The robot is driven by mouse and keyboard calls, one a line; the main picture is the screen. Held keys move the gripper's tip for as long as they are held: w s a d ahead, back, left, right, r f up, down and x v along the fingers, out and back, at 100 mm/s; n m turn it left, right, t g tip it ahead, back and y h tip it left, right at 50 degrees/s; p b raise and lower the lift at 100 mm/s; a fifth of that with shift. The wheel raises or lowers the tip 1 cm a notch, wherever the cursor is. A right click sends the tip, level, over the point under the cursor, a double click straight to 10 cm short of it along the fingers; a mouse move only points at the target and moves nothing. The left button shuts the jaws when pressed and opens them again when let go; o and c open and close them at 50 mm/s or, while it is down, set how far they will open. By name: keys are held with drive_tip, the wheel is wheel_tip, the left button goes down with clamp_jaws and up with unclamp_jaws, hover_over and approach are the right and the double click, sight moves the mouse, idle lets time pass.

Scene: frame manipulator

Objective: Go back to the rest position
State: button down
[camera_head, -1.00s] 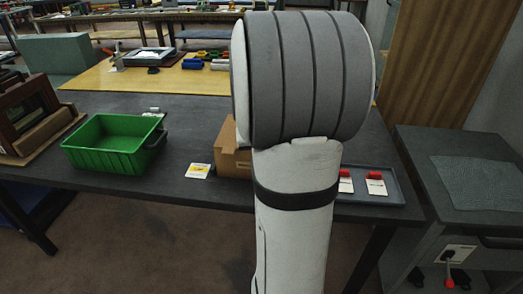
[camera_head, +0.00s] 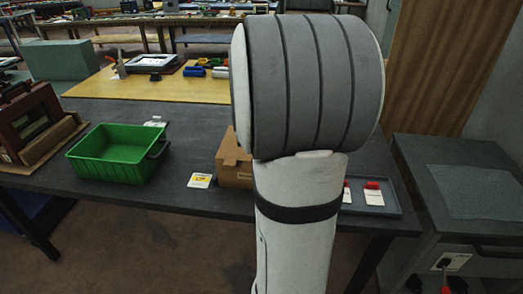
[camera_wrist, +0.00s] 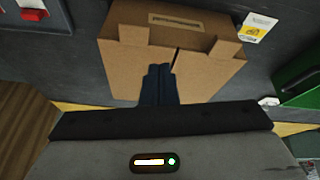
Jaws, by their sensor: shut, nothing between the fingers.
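My gripper (camera_wrist: 160,72) shows in the wrist view with its dark fingers together and nothing between them. The fingertips overlap the near edge of an open cardboard box (camera_wrist: 200,75) in the picture; I cannot tell whether they touch it. In the head view my arm stands in front of the dark table and hides the gripper. Part of the cardboard box (camera_head: 231,165) shows to the left of my arm on the table (camera_head: 180,120).
A green crate (camera_head: 115,165) stands on the table at left, beside a wooden frame (camera_head: 30,120). A yellow and white card (camera_head: 200,180) lies near the box. A grey tray (camera_head: 400,215) with red-topped cards is at right, near a grey cabinet (camera_head: 420,160).

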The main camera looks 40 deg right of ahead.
drive_tip(key=w+a+r+b, duration=0.1)
drive_tip(key=w+a+r, duration=0.2)
drive_tip(key=a, duration=0.6)
drive_tip(key=s+a+f+n+y, duration=0.1)
drive_tip(key=s+a+n, duration=0.2)
drive_tip(key=s+a, duration=0.5)
drive_tip(key=s+a+f+n+g+y, duration=0.1)
drive_tip(key=s+a+n+y, duration=0.1)
drive_tip(key=s+a, duration=0.6)
drive_tip(key=shift+s+a+n+p, duration=0.35)
drive_tip(key=shift+s+n, duration=0.25)
drive_tip(key=shift+s, duration=0.45)
drive_tip(key=shift+d+f, duration=0.1)
